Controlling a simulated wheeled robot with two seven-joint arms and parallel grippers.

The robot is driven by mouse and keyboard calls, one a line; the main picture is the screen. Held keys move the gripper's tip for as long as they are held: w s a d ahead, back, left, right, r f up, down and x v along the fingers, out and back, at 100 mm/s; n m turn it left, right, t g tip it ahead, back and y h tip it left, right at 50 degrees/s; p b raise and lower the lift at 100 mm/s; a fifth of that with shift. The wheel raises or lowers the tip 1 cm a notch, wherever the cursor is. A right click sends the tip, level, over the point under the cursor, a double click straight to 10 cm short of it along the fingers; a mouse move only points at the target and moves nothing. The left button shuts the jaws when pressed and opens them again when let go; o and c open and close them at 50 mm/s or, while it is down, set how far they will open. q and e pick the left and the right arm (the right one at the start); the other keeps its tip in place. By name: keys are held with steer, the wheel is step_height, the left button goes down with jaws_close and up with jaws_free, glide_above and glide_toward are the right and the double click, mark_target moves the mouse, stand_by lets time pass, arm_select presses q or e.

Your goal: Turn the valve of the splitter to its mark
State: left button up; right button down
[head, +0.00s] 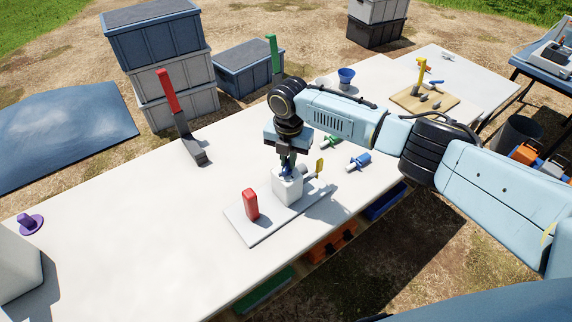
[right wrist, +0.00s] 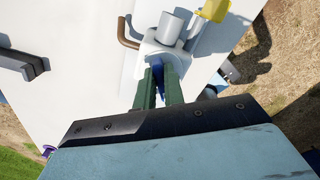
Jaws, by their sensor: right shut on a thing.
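The splitter's white body (head: 288,190) stands on a flat grey plate (head: 246,236) on the long white table. It also shows in the right wrist view (right wrist: 150,48), with a grey cylinder (right wrist: 170,27), a yellow tag (right wrist: 215,9) and a brown bent piece (right wrist: 128,32) around it. My right gripper (head: 288,166) comes down from above and is shut on the blue valve (right wrist: 158,80) at the top of the body. The dark green fingers hide most of the valve. I cannot make out a mark. My left gripper is out of view.
A red block (head: 250,204) stands upright on the same plate. Blue (head: 359,161) and green (head: 331,142) fittings lie to the right. A red-topped upright (head: 168,91) stands behind left. A purple item (head: 31,223) is at far left. The table's left middle is clear.

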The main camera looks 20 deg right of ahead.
steer(key=n, duration=0.2)
steer(key=n+b, duration=0.1)
steer(key=n, duration=0.2)
steer(key=shift+a+f+n, duration=0.1)
steer(key=shift+a+n, duration=0.1)
steer(key=shift+n, duration=0.1)
steer(key=n, duration=0.3)
steer(key=n+b, duration=0.1)
steer(key=n, duration=0.2)
steer(key=shift+w+a+b, duration=0.1)
steer(key=shift+a+b, duration=0.1)
steer(key=shift+b, duration=0.1)
steer(key=c, duration=1.4)
jaws_free()
step_height(320, 180, up, 14)
steer(key=p, duration=0.1)
steer(key=shift+f, duration=0.2)
